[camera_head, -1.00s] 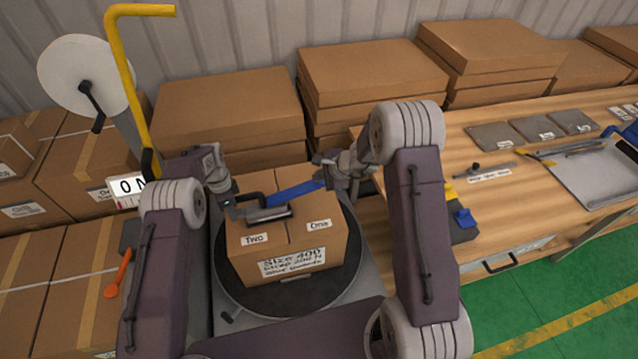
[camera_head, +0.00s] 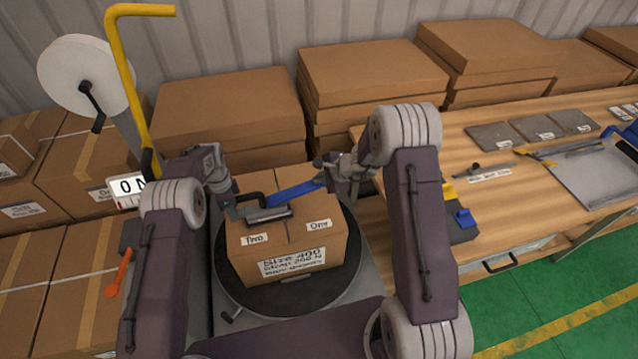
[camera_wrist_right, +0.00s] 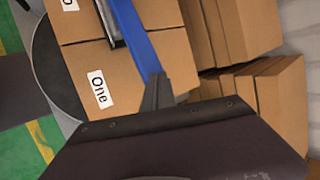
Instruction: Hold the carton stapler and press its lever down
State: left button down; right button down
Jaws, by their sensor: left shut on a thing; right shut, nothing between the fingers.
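The carton stapler, with a blue lever (camera_head: 296,190) and a grey body (camera_head: 268,214), lies on top of the cardboard carton (camera_head: 290,265). My left gripper (camera_head: 236,207) is shut on the stapler at its left end, by the black handle. My right gripper (camera_head: 324,178) is shut with nothing between its fingers, at the right end of the blue lever. In the right wrist view its fingertips (camera_wrist_right: 157,90) are over the end of the blue lever (camera_wrist_right: 142,47); touching or just above, I cannot tell. The carton's top has labels "Two" and "One".
The carton stands on a black round turntable (camera_head: 235,285). A yellow bent pole (camera_head: 128,80) and a white reel (camera_head: 80,72) stand at the left. Stacked cartons (camera_head: 370,80) are behind. A wooden workbench (camera_head: 520,215) with tools is at the right.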

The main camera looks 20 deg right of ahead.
jog(key=shift+s+d+f, duration=0.1)
jog(key=shift+d+f, duration=0.15)
jog(key=shift+f, duration=0.6)
jog(key=shift+d+f, duration=0.2)
jog(key=shift+f, duration=0.65)
dwell(1.3)
jog(key=shift+r, duration=0.1)
jog(key=shift+a+r, duration=0.2)
jog(key=shift+r, duration=0.55)
jog(key=shift+a+r, duration=0.15)
jog(key=shift+r, duration=0.65)
jog(key=shift+a+r, duration=0.2)
jog(key=shift+r, duration=0.55)
jog(key=shift+r, duration=0.1)
notch_tip(320, 180, up, 5)
send_over(322, 185)
jog(key=a, duration=0.2)
jog(key=shift+a, duration=0.1)
